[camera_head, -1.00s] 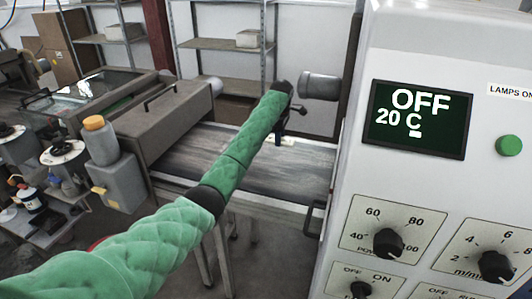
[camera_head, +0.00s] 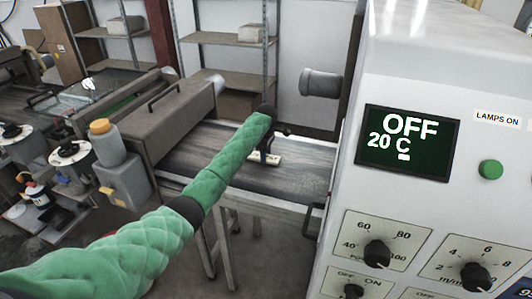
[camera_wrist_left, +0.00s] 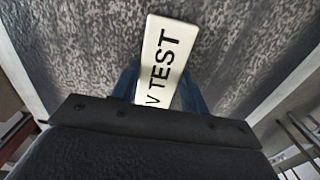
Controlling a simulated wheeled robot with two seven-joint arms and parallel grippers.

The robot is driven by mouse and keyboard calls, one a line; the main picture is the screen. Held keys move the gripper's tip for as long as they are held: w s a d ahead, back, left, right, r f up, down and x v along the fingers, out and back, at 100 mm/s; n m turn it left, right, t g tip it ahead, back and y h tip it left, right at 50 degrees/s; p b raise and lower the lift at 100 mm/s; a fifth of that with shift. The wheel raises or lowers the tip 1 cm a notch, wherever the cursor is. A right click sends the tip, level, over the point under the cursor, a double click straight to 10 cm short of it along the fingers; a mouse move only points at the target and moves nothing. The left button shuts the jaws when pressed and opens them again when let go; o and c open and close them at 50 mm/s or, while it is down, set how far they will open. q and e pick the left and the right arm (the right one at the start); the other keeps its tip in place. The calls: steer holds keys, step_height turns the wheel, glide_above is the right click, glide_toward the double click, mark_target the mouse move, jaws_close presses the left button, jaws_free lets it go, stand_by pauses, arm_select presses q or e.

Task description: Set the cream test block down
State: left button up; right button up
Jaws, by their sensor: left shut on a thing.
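The cream test block (camera_wrist_left: 163,58), lettered "V TEST", is in my left gripper in the left wrist view. Its lettered end sticks out past the fingers, over a mottled grey surface. In the head view the block (camera_head: 262,159) shows as a small pale piece at the end of my green-sleeved left arm, low over the grey conveyor belt (camera_head: 205,150). My left gripper (camera_head: 268,150) is dark and shut on the block. I cannot tell whether the block touches the belt. My right gripper is not in view.
A white control cabinet (camera_head: 420,195) with a screen reading "OFF 20 C" stands close on the right. A grey hooded box (camera_head: 150,112) covers the belt's left end. Shelves (camera_head: 225,38) stand behind. Bare belt lies either side of the block.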

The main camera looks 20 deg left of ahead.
arm_select(q)
steer(key=shift+d+f, duration=0.1)
steer(key=shift+f, duration=0.05)
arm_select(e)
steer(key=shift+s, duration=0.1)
arm_select(q)
steer(key=o, duration=1)
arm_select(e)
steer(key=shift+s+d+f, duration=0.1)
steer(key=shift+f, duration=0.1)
arm_select(q)
steer(key=shift+r, duration=0.25)
step_height(320, 180, up, 4)
steer(key=shift+f+b, duration=0.2)
steer(key=shift+b, duration=1)
steer(key=shift+r+b, duration=1.15)
steer(key=shift+r, duration=2.85)
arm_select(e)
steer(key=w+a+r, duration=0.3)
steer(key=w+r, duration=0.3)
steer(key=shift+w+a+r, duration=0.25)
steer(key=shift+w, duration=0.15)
